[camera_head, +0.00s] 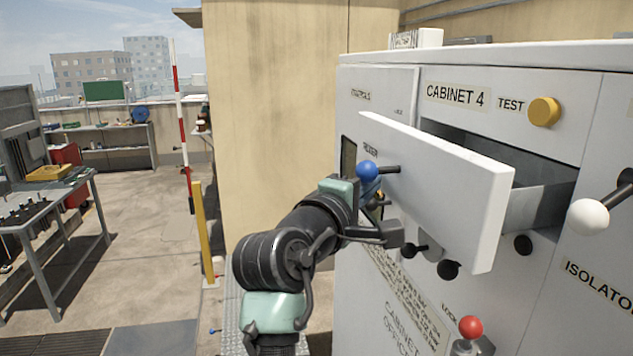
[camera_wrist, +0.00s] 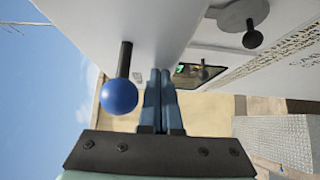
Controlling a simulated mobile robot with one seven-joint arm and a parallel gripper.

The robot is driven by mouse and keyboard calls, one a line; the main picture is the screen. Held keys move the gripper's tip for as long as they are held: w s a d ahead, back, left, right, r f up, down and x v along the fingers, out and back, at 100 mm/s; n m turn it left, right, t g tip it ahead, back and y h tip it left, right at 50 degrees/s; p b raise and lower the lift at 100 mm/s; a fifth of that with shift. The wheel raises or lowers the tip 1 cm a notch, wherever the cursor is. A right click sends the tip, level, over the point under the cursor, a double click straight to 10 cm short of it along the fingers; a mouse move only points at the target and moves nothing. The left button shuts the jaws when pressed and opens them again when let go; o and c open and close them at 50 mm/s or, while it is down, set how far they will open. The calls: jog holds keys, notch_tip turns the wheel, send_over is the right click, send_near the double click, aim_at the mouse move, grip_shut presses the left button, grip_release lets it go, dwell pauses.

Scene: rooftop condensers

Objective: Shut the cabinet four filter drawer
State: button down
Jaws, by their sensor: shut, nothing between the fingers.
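The filter drawer (camera_head: 450,185) of cabinet four (camera_head: 455,97) is pulled out, with a dark opening (camera_head: 545,165) showing behind its white front. A blue ball knob (camera_head: 367,170) on a black stem sticks out from the drawer front; it also shows in the wrist view (camera_wrist: 118,97), left of my fingers. My gripper (camera_wrist: 160,75) is shut and empty, its two blue fingers together beside the knob and near the white front. In the head view, my wrist hides part of the fingers, and I cannot tell whether they touch the drawer.
A yellow TEST button (camera_head: 544,111) is right of the cabinet label. A white ball handle (camera_head: 588,217) sticks out at the right, and a red knob (camera_head: 470,327) sits lower down. Black knobs (camera_head: 448,270) lie below the drawer. Open floor (camera_head: 140,260) lies left, beside a workbench (camera_head: 45,215).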

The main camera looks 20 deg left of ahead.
jog(key=w+d, duration=0.2)
jog(key=d, duration=0.1)
jog(key=w+d+p, duration=0.1)
jog(key=w+d, duration=0.1)
jog(key=d, duration=0.1)
jog(key=w+d, duration=0.2)
jog(key=d, duration=0.1)
jog(key=shift+w+d+r, duration=0.1)
jog(key=shift+d, duration=0.15)
jog(key=shift+p, duration=0.3)
